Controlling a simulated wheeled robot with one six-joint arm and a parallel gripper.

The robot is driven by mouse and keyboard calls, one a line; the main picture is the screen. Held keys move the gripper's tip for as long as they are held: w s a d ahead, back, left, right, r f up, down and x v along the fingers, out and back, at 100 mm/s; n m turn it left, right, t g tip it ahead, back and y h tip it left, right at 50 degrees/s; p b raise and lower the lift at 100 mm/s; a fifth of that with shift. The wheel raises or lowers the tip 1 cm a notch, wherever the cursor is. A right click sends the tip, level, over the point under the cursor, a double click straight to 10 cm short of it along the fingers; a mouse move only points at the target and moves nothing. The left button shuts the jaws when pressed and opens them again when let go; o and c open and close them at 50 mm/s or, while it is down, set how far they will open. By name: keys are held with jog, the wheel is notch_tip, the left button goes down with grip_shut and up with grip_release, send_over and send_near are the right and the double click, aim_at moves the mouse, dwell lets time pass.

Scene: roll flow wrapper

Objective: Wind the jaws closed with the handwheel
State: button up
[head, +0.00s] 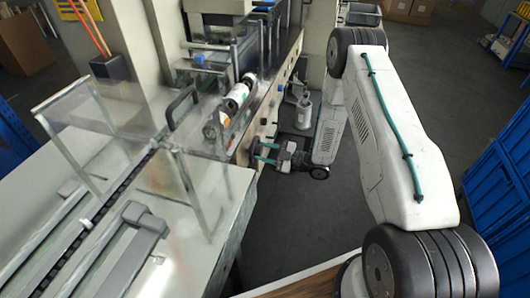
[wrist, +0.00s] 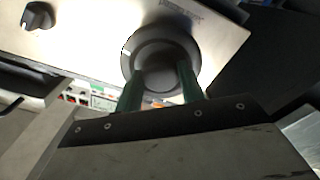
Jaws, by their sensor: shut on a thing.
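A dark round handwheel (wrist: 152,62) with a pale mark on its rim sits on a light metal panel in the wrist view. My gripper's green fingers (wrist: 158,85) are on either side of it and closed on it. In the head view my gripper (head: 266,153) reaches the side of the flow wrapper, and the dark handwheel (head: 254,147) shows as a small edge at the fingertips. I cannot make out the wrapper's jaws clearly in either view.
A small black knob (wrist: 37,17) is on the same panel. Clear guards (head: 75,125) and a black handle (head: 181,106) stand left. Blue crates (head: 505,190) stand right; dark floor between is free.

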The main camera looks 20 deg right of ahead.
jog(key=shift+s+m+t+h, duration=0.1)
jog(key=shift+m+t+h, duration=0.1)
jog(key=shift+m, duration=3.85)
jog(key=shift+s+m+t+h, duration=0.1)
jog(key=shift+m+h, duration=0.1)
jog(key=shift+m, duration=3.85)
jog(key=o, duration=1)
jog(key=shift+a, duration=0.1)
